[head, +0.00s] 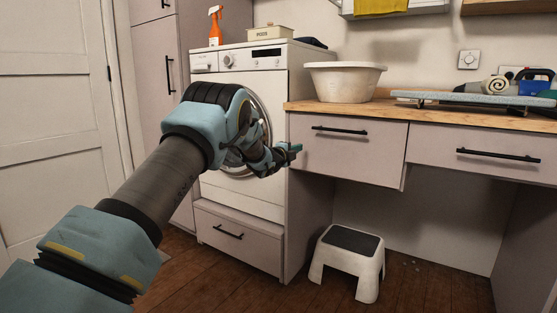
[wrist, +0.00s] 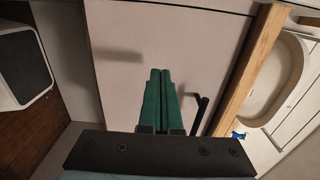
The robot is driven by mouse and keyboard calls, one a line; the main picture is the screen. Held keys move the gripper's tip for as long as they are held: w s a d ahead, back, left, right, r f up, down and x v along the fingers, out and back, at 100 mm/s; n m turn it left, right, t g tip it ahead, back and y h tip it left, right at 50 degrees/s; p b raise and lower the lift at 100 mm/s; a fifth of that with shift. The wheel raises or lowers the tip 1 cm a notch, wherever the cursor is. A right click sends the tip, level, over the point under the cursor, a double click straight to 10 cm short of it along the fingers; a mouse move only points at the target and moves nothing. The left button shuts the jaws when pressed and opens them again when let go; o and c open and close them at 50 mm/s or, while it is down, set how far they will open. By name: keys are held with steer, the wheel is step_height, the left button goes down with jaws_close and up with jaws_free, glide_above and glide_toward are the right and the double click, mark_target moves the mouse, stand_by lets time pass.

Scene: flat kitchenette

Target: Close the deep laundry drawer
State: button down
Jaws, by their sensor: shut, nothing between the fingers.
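The pale drawer under the left part of the counter (head: 375,155) has a long black bar handle (head: 340,131). I take it as the deep laundry drawer. Its front looks close to flush with the counter edge, and I cannot tell whether a small gap is left. My gripper (head: 297,149) is in front of the lower left part of this drawer, with its fingers together and empty. In the wrist view, my gripper's green fingers (wrist: 160,72) point at the pale drawer front (wrist: 195,50), with the handle (wrist: 199,116) beside them. Contact cannot be told.
A washing machine (head: 220,88) stands left, above a low drawer (head: 255,249). A white basin (head: 343,84) stands on the wooden counter (head: 440,113). A second drawer (head: 480,140) is at the right. A step stool (head: 335,272) stands on the floor below, beside open knee space.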

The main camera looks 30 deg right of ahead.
steer(key=s+a+f+n+y, duration=0.1)
steer(key=a+n+y, duration=0.35)
steer(key=a, duration=0.85)
steer(key=s+a+f+n+t+y, duration=0.1)
steer(key=a+f+n+y, duration=0.15)
steer(key=a+n, duration=0.7)
steer(key=s+a+f+n+y, duration=0.1)
steer(key=a+y, duration=0.3)
steer(key=a, duration=1.2)
steer(key=s+a+f+n+g+y, duration=0.35)
steer(key=s+a+n, duration=0.35)
steer(key=s+a, duration=0.6)
steer(key=s+a+n+g+y, duration=0.1)
steer(key=s+a+n+g, duration=0.55)
steer(key=s, duration=0.95)
step_height(320, 180, up, 28)
steer(key=a+t+p, duration=0.1)
steer(key=a+p, duration=0.1)
steer(key=p, duration=2.7)
steer(key=shift+w+t+p, duration=0.15)
steer(key=shift+t+p, duration=0.15)
steer(key=shift+t, duration=0.1)
